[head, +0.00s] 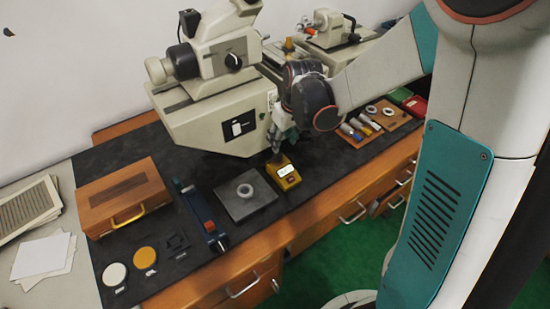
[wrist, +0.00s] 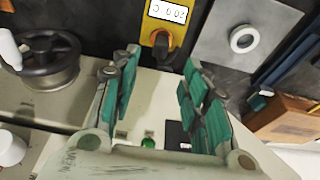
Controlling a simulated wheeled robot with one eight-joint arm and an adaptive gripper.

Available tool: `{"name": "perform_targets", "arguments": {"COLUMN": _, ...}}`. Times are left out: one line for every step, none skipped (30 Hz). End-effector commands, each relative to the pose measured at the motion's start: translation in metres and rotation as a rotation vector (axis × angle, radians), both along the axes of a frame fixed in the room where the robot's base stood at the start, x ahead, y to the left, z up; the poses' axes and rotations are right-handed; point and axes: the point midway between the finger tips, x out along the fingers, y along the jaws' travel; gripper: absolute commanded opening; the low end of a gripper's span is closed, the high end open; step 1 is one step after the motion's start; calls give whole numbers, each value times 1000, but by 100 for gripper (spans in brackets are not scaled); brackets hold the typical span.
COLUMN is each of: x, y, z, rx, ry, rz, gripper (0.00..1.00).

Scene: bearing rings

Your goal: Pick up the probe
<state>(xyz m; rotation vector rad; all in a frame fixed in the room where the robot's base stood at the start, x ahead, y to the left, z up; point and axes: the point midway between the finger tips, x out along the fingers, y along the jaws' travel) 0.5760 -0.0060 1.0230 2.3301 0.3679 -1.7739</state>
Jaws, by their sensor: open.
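A yellow meter (head: 283,171) with a lit white display sits on the dark bench mat below my gripper (head: 277,148). In the wrist view the yellow meter (wrist: 176,32) reads about 20.0 C. A dark, rounded piece (wrist: 161,43), which looks like the probe, stands at its near end. My gripper (wrist: 160,68) is open there, its green-padded fingers to either side and short of the dark piece, with nothing between the pads. In the head view my gripper and wrist hide the probe, so I cannot make it out.
A large beige instrument (head: 215,105) stands close behind and left of my gripper. A grey plate (head: 262,199) with a white ring (head: 245,190) lies left of the meter. Further left are a blue-and-red fixture (head: 203,212) and a wooden case (head: 122,196). The bench's front edge is close.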

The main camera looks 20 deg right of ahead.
Motion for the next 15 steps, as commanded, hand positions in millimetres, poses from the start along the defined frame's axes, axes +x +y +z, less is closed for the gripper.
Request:
{"name": "perform_targets", "arguments": {"x": 3, "y": 1, "z": -12, "rx": 0, "ry": 0, "rz": 1, "gripper": 42}}
{"name": "perform_targets", "arguments": {"x": 4, "y": 2, "z": -16, "rx": 0, "ry": 0, "rz": 0, "gripper": 42}}
{"name": "perform_targets", "arguments": {"x": 5, "y": 2, "z": -22, "rx": 0, "ry": -1, "rz": 0, "gripper": 42}}
{"name": "perform_targets", "arguments": {"x": 6, "y": 2, "z": -25, "rx": 0, "ry": -1, "rz": 0, "gripper": 42}}
{"name": "perform_targets", "arguments": {"x": 7, "y": 3, "z": -28, "rx": 0, "ry": -1, "rz": 0, "gripper": 42}}
{"name": "perform_targets", "arguments": {"x": 8, "y": 3, "z": -31, "rx": 1, "ry": -1, "rz": 0, "gripper": 42}}
{"name": "perform_targets", "arguments": {"x": 8, "y": 3, "z": -33, "rx": 1, "ry": -1, "rz": 0, "gripper": 42}}
{"name": "perform_targets", "arguments": {"x": 9, "y": 3, "z": -34, "rx": 1, "ry": -1, "rz": 0, "gripper": 42}}
{"name": "perform_targets", "arguments": {"x": 9, "y": 3, "z": -35, "rx": 1, "ry": -1, "rz": 0, "gripper": 42}}
{"name": "perform_targets", "arguments": {"x": 9, "y": 3, "z": -36, "rx": 1, "ry": -1, "rz": 0, "gripper": 42}}
{"name": "perform_targets", "arguments": {"x": 9, "y": 3, "z": -37, "rx": 1, "ry": -1, "rz": 0, "gripper": 42}}
{"name": "perform_targets", "arguments": {"x": 9, "y": 3, "z": -39, "rx": 1, "ry": -1, "rz": 0, "gripper": 42}}
{"name": "perform_targets", "arguments": {"x": 10, "y": 3, "z": -42, "rx": 1, "ry": -1, "rz": 0, "gripper": 42}}
{"name": "perform_targets", "arguments": {"x": 10, "y": 4, "z": -45, "rx": 1, "ry": -1, "rz": 0, "gripper": 42}}
{"name": "perform_targets", "arguments": {"x": 11, "y": 4, "z": -49, "rx": 1, "ry": -1, "rz": 0, "gripper": 42}}
